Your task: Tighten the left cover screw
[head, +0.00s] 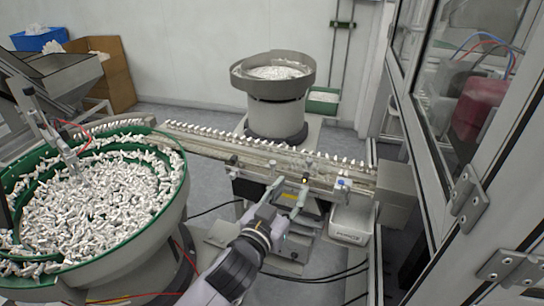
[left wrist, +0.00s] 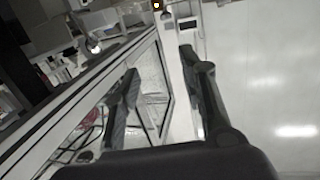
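I cannot make out the left cover screw in either view; it is too small or hidden. The feeder rail (head: 215,148), lined with small white parts along its top, crosses the middle of the head view. My left gripper (head: 291,184) is in front of the rail's lower right side, with its two fingers spread and nothing seen between them. Whether it touches the rail unit I cannot tell. In the left wrist view both dark fingers (left wrist: 160,62) stand apart, with no object between them. My right gripper is in neither view.
A green-rimmed bowl (head: 150,238) full of white parts fills the left. A grey bowl feeder (head: 276,112) stands behind the rail. A white bin (head: 350,224) hangs below the rail's right end. A framed glass cabinet (head: 465,100) closes off the right. Cables lie on the floor.

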